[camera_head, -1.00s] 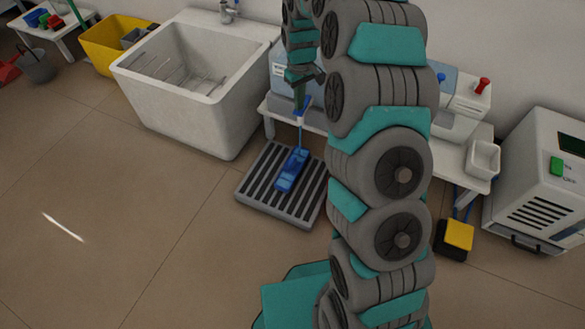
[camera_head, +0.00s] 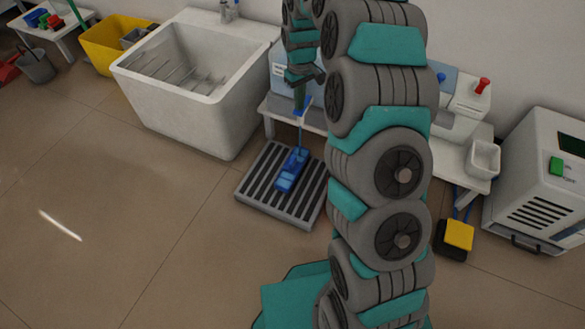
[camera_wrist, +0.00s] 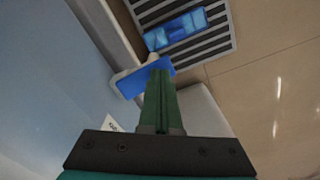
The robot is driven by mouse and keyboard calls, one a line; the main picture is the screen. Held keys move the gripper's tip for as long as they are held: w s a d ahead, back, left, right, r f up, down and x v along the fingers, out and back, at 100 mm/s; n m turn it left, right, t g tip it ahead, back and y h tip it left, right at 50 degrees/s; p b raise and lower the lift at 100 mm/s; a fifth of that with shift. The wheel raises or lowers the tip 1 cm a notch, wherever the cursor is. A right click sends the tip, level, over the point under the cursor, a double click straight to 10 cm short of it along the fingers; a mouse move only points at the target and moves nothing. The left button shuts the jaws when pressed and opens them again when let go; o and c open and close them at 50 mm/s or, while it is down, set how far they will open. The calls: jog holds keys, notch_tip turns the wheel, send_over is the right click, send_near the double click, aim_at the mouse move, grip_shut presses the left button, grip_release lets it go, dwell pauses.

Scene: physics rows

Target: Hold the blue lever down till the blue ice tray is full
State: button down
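The blue ice tray (camera_head: 291,171) lies on a grey slatted grate (camera_head: 247,196) on the floor; it also shows in the wrist view (camera_wrist: 176,29). Pale blue shows in parts of it, but its fill level is hard to tell. The blue lever (camera_head: 306,104) is a flat paddle above the tray, also seen in the wrist view (camera_wrist: 131,84). A thin blue stream (camera_head: 300,137) runs down from below the lever to the tray. My gripper (camera_head: 299,103) points down with its green fingers (camera_wrist: 160,78) together, their tips at the lever, apparently touching it. Nothing shows between them.
A white bench (camera_head: 478,178) carries dispensers, one with a red lever (camera_head: 482,86), partly hidden by my arm. A white sink (camera_head: 165,95) stands to the left, a white machine (camera_head: 545,190) to the right. A black and yellow item (camera_head: 457,237) lies on the floor.

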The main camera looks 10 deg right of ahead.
dwell(0.6)
notch_tip(320, 180, up, 8)
jog(key=p, duration=0.2)
dwell(0.3)
jog(key=shift+p, duration=0.3)
jog(key=s+a+r+m+p, duration=0.1)
jog(key=s+r+p, duration=0.1)
jog(key=s+r, duration=0.7)
jog(key=s+r+m+p, duration=0.15)
jog(key=s+r, duration=0.25)
jog(key=s, duration=0.8)
jog(key=s+d+r+m+g+p, duration=0.1)
jog(key=s+r+m+p, duration=0.1)
jog(key=s, duration=2)
jog(key=shift+s+r+g+p, duration=0.3)
jog(key=shift+s+g+p, duration=0.05)
jog(key=shift+g+p, duration=0.1)
